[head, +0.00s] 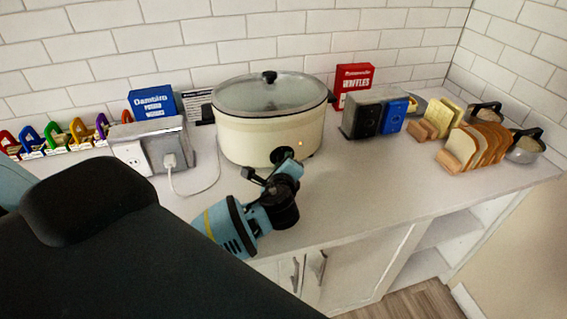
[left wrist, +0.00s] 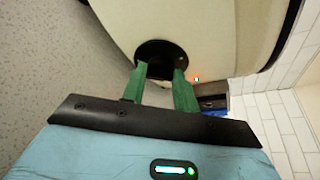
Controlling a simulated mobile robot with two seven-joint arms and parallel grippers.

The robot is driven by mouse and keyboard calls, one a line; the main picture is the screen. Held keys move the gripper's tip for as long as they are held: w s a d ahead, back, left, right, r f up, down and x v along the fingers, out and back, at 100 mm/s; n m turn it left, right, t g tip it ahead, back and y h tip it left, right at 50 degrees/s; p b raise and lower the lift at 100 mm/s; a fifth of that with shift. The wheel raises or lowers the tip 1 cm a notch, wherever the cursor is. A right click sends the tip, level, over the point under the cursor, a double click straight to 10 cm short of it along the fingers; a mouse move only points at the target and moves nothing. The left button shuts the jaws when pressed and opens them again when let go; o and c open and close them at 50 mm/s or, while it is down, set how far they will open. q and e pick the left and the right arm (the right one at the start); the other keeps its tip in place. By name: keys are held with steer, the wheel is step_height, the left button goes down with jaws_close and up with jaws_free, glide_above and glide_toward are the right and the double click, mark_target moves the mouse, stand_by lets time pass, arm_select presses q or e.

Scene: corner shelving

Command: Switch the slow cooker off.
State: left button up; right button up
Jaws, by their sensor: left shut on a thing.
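The cream slow cooker (head: 255,135) stands on the white counter against the tiled wall, with its glass lid (head: 268,92) on. Its round black knob (head: 281,154) is low on the front. A small orange light (head: 299,143) glows beside the knob; it also shows lit in the left wrist view (left wrist: 196,79). My left gripper (head: 286,167) is at the cooker's front. In the left wrist view its green fingers (left wrist: 160,74) are on either side of the knob (left wrist: 161,55) and shut on it. The knob's marking is too small to read. My right gripper is not in view.
A socket box (head: 150,148) with a plugged white cord is left of the cooker. A toaster (head: 368,113), a red waffle box (head: 353,82) and bread racks (head: 474,146) stand to the right. The counter front right of my gripper is clear.

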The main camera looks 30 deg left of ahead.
arm_select(q)
steer(key=shift+n+t, duration=0.3)
steer(key=shift+n, duration=0.1)
steer(key=o, duration=1)
steer(key=shift+c, duration=0.2)
steer(key=shift+v, duration=3.9)
steer(key=shift+c, duration=0.2)
